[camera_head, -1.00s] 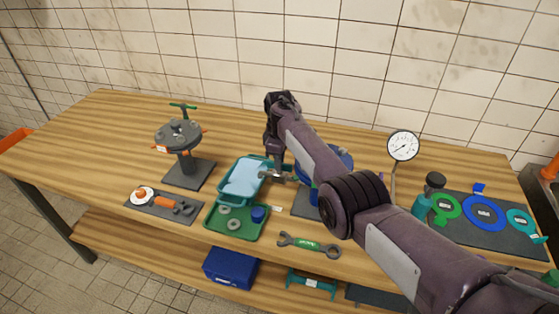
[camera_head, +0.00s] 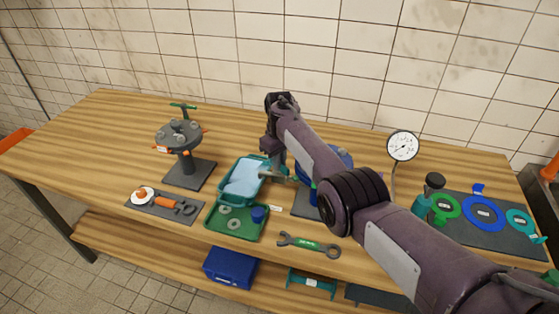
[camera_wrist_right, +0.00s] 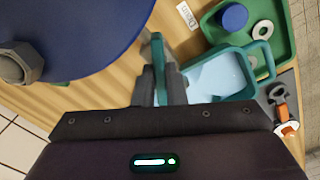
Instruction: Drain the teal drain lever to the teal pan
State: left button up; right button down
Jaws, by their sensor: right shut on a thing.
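The teal drain lever (camera_wrist_right: 158,50) shows in the right wrist view as a narrow teal bar between my right fingers. My right gripper (camera_wrist_right: 160,85) is shut on it, beside the large blue round body (camera_wrist_right: 60,35). In the head view my right gripper (camera_head: 278,170) is at the right edge of the teal pan (camera_head: 236,201), left of the blue body (camera_head: 342,157), and my arm hides much of that body. The teal pan (camera_wrist_right: 190,86) holds a flat pale blue surface that looks like liquid. Whether anything is flowing cannot be told. My left gripper is not in view.
A green tray (camera_head: 225,234) with washers and a blue cap adjoins the pan's front. A grey flange stand (camera_head: 187,165) is at left. A green-handled wrench (camera_head: 308,244) lies in front. A gauge (camera_head: 402,147) and a teal bottle (camera_head: 425,200) stand at right.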

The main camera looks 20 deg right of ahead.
jog(key=m, duration=0.5)
jog(key=shift+m, duration=0.3)
jog(key=m+b, duration=0.1)
jog(key=m, duration=0.5)
dwell(0.4)
jog(key=c, duration=1.5)
grip_release()
jog(key=shift+r, duration=0.1)
jog(key=shift+r+b, duration=0.45)
jog(key=shift+r, duration=3.4)
jog(key=shift+a, duration=0.15)
